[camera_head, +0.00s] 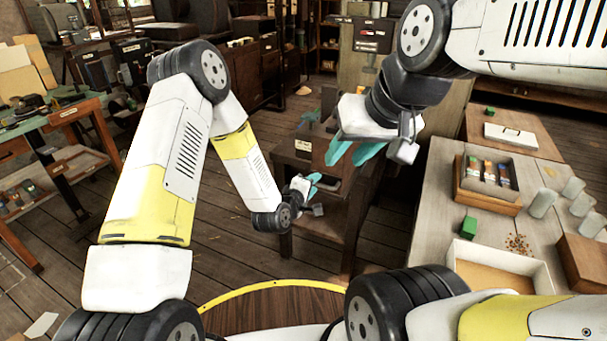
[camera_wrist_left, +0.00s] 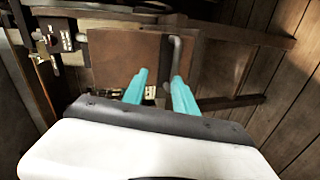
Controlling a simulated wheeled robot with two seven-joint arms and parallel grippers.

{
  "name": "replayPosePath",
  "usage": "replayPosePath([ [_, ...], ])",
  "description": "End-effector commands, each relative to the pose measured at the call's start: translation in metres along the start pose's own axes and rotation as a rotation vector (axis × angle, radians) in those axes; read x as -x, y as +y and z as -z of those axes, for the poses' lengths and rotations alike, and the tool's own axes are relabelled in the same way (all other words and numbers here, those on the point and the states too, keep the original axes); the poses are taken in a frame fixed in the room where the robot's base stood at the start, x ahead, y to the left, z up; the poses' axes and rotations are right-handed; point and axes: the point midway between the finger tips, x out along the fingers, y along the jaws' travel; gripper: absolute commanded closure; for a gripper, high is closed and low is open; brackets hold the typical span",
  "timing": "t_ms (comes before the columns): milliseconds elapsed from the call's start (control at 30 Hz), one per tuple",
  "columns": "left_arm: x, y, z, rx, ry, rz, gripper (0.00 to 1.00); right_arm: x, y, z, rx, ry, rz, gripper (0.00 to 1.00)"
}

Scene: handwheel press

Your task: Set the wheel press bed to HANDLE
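The press (camera_head: 303,147) appears to be the dark unit on a wooden stand in the middle of the head view, largely hidden behind my right gripper. I cannot make out its bed setting or read HANDLE. My left gripper (camera_head: 312,187) is low, in front of the stand. In the left wrist view its teal fingers (camera_wrist_left: 159,91) are apart with nothing visibly held. Beyond them are a brown wooden panel (camera_wrist_left: 125,50) and a bent grey bar (camera_wrist_left: 175,55) behind the right fingertip; contact cannot be told. My right gripper (camera_head: 354,150) hangs higher, fingers apart and empty.
A worktable (camera_head: 430,215) at right bears a parts tray (camera_head: 462,190), a white open box (camera_head: 540,272), a green block (camera_head: 467,226) and several pale cylinders. A green-topped bench (camera_head: 70,120) stands at left.

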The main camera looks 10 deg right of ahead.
Motion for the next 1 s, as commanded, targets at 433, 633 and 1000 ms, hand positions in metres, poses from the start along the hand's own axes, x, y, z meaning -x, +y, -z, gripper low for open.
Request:
replayPosePath([
  [433, -0.024, -0.026, -0.026, 0.138, 0.007, -0.071, 0.66, 0.000, 0.000, 0.000, 0.000, 0.000, 0.000, 0.64],
  [633, -0.057, -0.024, -0.025, 0.137, 0.007, -0.070, 0.66, 0.000, 0.000, 0.000, 0.000, 0.000, 0.000, 0.64],
  [1000, -0.081, -0.023, -0.025, 0.137, 0.007, -0.067, 0.66, 0.000, 0.000, 0.000, 0.000, 0.000, 0.000, 0.64],
])
